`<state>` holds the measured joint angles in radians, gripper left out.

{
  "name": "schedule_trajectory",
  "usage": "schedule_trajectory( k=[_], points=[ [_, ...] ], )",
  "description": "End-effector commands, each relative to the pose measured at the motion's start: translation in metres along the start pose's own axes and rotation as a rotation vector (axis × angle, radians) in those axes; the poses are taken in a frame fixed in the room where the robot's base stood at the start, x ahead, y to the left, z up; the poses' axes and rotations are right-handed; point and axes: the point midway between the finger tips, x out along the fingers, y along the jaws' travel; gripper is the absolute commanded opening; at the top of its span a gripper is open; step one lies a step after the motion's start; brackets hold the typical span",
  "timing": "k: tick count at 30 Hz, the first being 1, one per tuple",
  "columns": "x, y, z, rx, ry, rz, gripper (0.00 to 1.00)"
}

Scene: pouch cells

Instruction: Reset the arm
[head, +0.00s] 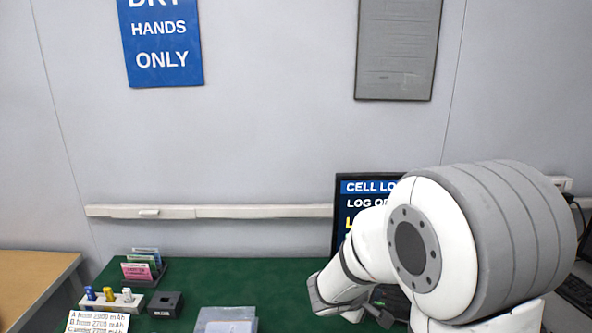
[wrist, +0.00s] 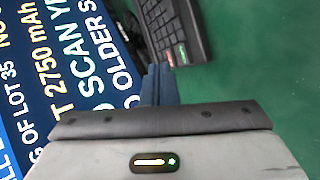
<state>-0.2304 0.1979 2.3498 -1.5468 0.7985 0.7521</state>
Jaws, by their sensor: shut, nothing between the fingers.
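My arm fills the right of the head view, bent over the green bench mat (head: 235,275). In the wrist view my gripper (wrist: 158,82) points away from the camera, its two narrow blue-grey fingers together with nothing between them. It is over the green surface, between the screen (wrist: 60,80) on the left and a black keyboard (wrist: 175,35) ahead. I cannot tell its exact height. In the head view the wrist end is low, in front of the monitor (head: 362,188), and the fingers are hard to make out.
At the left of the bench are a rack of coloured pouch cells (head: 143,266), a white block with several pegs (head: 112,300), a black block (head: 165,304), a label card (head: 97,322) and a clear tray (head: 226,316). The mat's middle is bare.

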Motion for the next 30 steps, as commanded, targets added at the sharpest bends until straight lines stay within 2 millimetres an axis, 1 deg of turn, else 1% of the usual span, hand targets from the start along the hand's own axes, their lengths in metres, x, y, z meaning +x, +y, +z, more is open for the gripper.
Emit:
schedule_trajectory(
  k=[1, 3, 5, 6, 8, 9, 11, 12, 16, 18, 21, 24, 27, 30],
  points=[
    [-0.013, 0.013, 0.022, 0.067, -0.046, -0.03, 0.0],
    [-0.028, 0.018, 0.049, 0.148, -0.108, -0.09, 0.0],
    [-0.042, 0.019, 0.07, 0.217, -0.153, -0.146, 0.0],
    [-0.052, 0.018, 0.082, 0.263, -0.178, -0.188, 0.0],
    [-0.068, 0.016, 0.099, 0.332, -0.208, -0.254, 0.0],
    [-0.079, 0.013, 0.108, 0.376, -0.222, -0.3, 0.0],
    [-0.096, 0.009, 0.119, 0.445, -0.236, -0.373, 0.0],
    [-0.108, 0.005, 0.125, 0.488, -0.24, -0.423, 0.0],
    [-0.146, -0.005, 0.135, 0.625, -0.22, -0.585, 0.0],
    [-0.165, -0.01, 0.136, 0.683, -0.196, -0.661, 0.0],
    [-0.185, -0.014, 0.134, 0.746, -0.159, -0.745, 0.0],
    [-0.198, -0.017, 0.131, 0.782, -0.129, -0.797, 0.0],
    [-0.203, -0.018, 0.13, 0.799, -0.116, -0.82, 0.0],
    [-0.203, -0.018, 0.129, 0.8, -0.113, -0.825, 0.0]
  ],
)
